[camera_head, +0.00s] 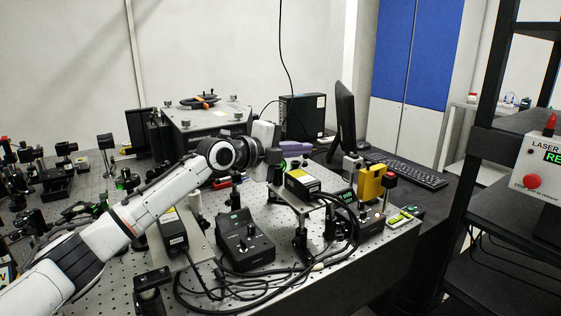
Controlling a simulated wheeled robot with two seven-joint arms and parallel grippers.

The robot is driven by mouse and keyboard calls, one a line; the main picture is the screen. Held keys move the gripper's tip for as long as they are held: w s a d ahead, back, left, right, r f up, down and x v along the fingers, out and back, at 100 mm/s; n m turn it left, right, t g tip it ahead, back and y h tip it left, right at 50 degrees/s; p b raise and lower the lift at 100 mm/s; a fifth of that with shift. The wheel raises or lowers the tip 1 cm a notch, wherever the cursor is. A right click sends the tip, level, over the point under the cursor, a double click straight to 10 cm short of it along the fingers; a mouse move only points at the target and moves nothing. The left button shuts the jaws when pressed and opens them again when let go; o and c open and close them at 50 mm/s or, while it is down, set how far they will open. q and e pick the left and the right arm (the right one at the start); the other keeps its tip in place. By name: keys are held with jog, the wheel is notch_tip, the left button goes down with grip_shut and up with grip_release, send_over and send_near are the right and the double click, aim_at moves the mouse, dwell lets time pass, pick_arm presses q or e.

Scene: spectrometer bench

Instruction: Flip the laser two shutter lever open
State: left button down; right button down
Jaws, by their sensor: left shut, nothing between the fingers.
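My left arm reaches in from the left, and its gripper (274,166) is over the bench, just behind and left of a black laser box. The gripper is shut and holds nothing. This black laser box (302,184) has a yellow label and sits on a raised plate. A second black box with a yellow label (173,232) lies nearer, below my forearm. I cannot tell which one is laser two. The shutter lever is too small or hidden to make out, so its position cannot be told. My right gripper is not in view.
A black controller (245,242) with knobs and looping black cables fill the bench front. A monitor (344,115) and keyboard (405,171) are behind. A black rack (470,185) stands at right.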

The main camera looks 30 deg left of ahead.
pick_arm(q)
jog(key=shift+w+d, duration=0.15)
jog(key=shift+w, duration=0.1)
jog(key=shift+w+d+f, duration=0.1)
jog(key=shift+w+d, duration=0.05)
jog(key=shift+w, duration=0.2)
dwell(1.1)
jog(key=s+a+r+p, duration=0.3)
jog(key=s+r+p, duration=0.1)
jog(key=s+r, duration=0.2)
jog(key=shift+s, duration=0.8)
